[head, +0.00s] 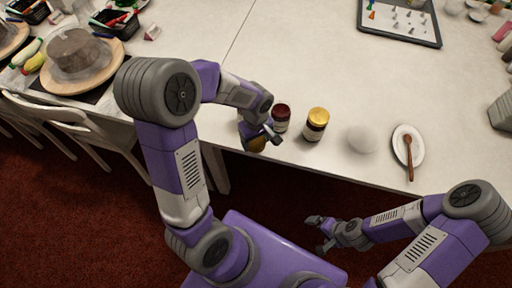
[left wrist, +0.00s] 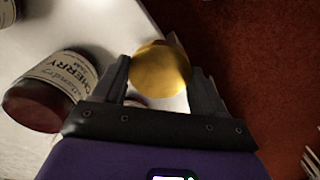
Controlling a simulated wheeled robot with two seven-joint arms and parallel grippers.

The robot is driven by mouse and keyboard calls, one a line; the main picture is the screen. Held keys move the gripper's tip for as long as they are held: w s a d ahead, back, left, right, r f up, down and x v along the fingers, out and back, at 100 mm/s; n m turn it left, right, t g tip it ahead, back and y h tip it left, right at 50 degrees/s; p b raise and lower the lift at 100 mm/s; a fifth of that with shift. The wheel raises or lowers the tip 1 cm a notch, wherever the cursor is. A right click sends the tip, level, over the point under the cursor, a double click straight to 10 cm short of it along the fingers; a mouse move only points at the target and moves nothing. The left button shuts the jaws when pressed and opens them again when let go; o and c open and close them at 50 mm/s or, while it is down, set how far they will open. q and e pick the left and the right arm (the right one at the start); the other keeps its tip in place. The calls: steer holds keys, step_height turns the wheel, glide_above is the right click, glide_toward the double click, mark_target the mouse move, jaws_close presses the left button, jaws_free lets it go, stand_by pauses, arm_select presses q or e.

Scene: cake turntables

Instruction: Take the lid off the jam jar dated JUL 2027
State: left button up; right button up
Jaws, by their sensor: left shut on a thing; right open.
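My left gripper (head: 258,140) is shut on a round gold lid (left wrist: 161,68), held between the fingertips at the table's front edge. The lid shows as a small brownish-gold patch in the head view (head: 257,145). Just right of that gripper a dark red jam jar (head: 281,117) stands upright with a dark top and no gold on it. A second jar (head: 316,126) to its right wears a gold lid. In the left wrist view a jar (left wrist: 45,95) has a label reading CHERRY. My right gripper (head: 322,232) is open and empty, off the table's front.
The white table (head: 300,60) is mostly clear behind the jars. A pale round thing (head: 362,141) and a white plate (head: 400,158) with a wooden spoon (head: 409,160) lie to the right. A tray (head: 400,35) is at the back; a covered cake (head: 80,52) is far left.

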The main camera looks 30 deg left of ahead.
mark_target(256, 142)
arm_select(q)
steer(key=shift+f+b, duration=0.6)
steer(key=shift+f, duration=1.4)
steer(key=shift+f, duration=0.1)
steer(key=o, duration=1.2)
steer(key=shift+c, duration=0.2)
step_height(256, 142, up, 12)
steer(key=p, duration=0.4)
